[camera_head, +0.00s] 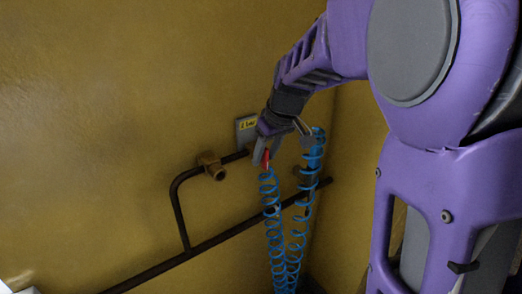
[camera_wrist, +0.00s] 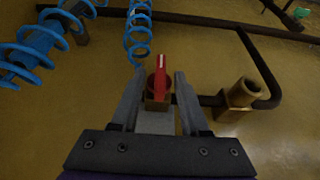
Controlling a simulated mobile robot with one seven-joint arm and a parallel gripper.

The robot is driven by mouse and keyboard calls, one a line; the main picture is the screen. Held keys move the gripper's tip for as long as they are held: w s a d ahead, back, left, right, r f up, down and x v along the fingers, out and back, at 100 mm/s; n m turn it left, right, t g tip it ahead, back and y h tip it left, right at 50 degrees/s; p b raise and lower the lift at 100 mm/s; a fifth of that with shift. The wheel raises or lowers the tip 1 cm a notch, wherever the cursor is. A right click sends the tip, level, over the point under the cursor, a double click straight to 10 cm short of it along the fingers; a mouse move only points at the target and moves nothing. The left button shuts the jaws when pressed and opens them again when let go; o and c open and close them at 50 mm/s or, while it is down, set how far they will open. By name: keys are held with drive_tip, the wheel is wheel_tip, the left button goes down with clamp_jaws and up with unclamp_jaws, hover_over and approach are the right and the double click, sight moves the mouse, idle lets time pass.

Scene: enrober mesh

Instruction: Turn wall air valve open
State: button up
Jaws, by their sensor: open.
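The wall air valve's red lever (camera_wrist: 160,78) sits in the wrist view between the two fingers of my gripper (camera_wrist: 155,90), with a small gap on each side. A brass-coloured valve body (camera_wrist: 151,99) shows behind and below the lever. In the head view my gripper (camera_head: 264,152) is at the wall, and the red lever (camera_head: 266,157) shows in part beside its fingers. My gripper is open around the lever. The rest of the valve is hidden by my gripper in the head view.
A blue coiled hose (camera_head: 273,225) hangs below the valve. A brass fitting (camera_head: 212,167) stands out from the dark pipe (camera_head: 178,205) to the left. A grey plate with a yellow label (camera_head: 246,127) is on the wall behind my gripper. The wall at left is bare.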

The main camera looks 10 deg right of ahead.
drive_tip(key=shift+c, duration=0.2)
clamp_jaws()
drive_tip(key=shift+d+y, duration=0.1)
drive_tip(key=shift+y, duration=0.2)
drive_tip(key=shift+w+d+m+g+y, duration=0.1)
drive_tip(key=shift+d+m+g+y, duration=0.1)
drive_tip(key=shift+g+y, duration=0.25)
drive_tip(key=shift+w+d+m+g+y, duration=0.1)
drive_tip(key=shift+m+g+y, duration=0.15)
drive_tip(key=shift+y, duration=0.3)
drive_tip(key=shift+w+d+f+m+g+y+p, duration=0.15)
drive_tip(key=shift+m+g+y, duration=0.4)
drive_tip(key=shift+y, duration=1.15)
drive_tip(key=shift+f+m+g+y+p, duration=0.25)
drive_tip(key=shift+g+y, duration=0.6)
drive_tip(key=shift+y, duration=0.85)
drive_tip(key=shift+w+d+f+m+g+y+p, duration=0.15)
drive_tip(key=shift+m+g+y, duration=0.45)
drive_tip(key=shift+y, duration=1.1)
drive_tip(key=shift+s+y, duration=0.15)
drive_tip(key=shift+y, duration=0.25)
